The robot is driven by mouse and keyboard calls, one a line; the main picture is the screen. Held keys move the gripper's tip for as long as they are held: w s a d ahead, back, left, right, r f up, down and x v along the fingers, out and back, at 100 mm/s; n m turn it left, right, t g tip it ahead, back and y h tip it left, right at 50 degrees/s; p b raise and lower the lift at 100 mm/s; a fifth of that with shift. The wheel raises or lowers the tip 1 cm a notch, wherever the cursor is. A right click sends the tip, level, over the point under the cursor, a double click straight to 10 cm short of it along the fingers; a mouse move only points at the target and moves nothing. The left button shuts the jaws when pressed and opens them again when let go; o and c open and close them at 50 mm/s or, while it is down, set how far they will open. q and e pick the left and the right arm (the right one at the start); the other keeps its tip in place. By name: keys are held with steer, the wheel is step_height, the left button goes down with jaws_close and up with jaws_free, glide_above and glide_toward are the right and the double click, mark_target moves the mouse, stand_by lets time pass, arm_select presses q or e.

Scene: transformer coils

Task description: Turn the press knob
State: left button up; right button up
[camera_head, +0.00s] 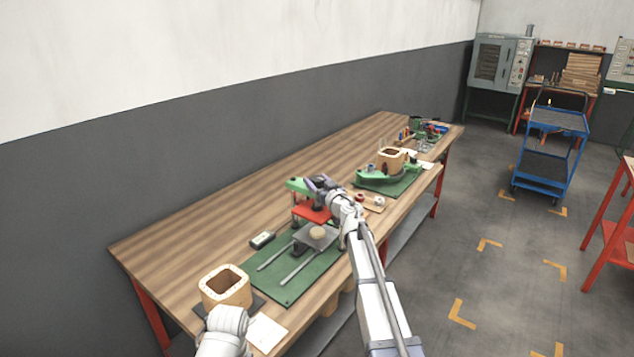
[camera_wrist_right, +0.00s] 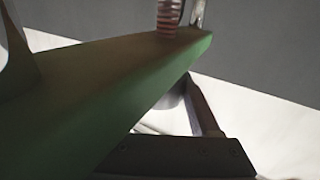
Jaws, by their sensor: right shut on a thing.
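The press (camera_head: 297,185) stands on the workbench, with a green top beam, a red plate and a grey lower plate on two rails. My right gripper (camera_head: 312,184) is at the top of the press, shut on what I take to be its knob; the jaws and arm hide the knob itself. In the right wrist view the green beam (camera_wrist_right: 110,85) fills much of the picture, with a red ribbed part (camera_wrist_right: 168,14) on top. A dark finger (camera_wrist_right: 207,108) is beside the beam. Of my left arm only a white link shows at the bottom; its gripper is out of view.
A green base mat (camera_head: 290,288) lies under the press on the wooden workbench (camera_head: 190,232). A wooden coil former (camera_head: 226,290) stands at the near end. A green fixture (camera_head: 372,175) with another former stands beyond. A blue cart (camera_head: 545,165) is on the floor.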

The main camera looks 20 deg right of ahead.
mark_target(321, 185)
steer(key=shift+n+y, duration=0.3)
steer(key=shift+y, duration=0.1)
steer(key=o, duration=1.4)
steer(key=shift+s, duration=0.1)
steer(key=shift+v, duration=3.85)
steer(key=shift+r, duration=0.1)
